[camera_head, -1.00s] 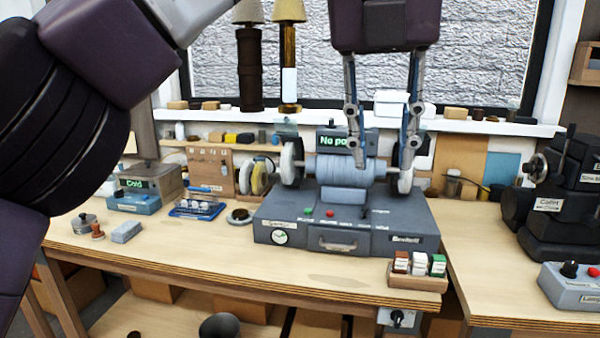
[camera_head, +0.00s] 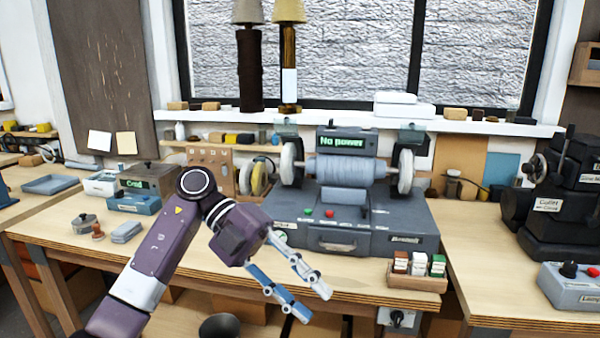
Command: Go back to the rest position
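My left arm comes in from the bottom left, and my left gripper (camera_head: 316,304) hangs low in front of the bench's front edge. Its two fingers are spread apart with nothing between them. The gripper points down and to the right, clear of the grey machine (camera_head: 385,226) behind it. The machine carries a ribbed grey drum between two pale wheels, and its display (camera_head: 343,142) reads "No power". My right gripper is not in view.
The wooden bench (camera_head: 350,282) holds a small tray of labelled blocks (camera_head: 417,281) at its front right. A grey eraser-like block (camera_head: 126,232) and a small lidded pot (camera_head: 85,223) lie at left. A dark machine (camera_head: 560,195) stands at right.

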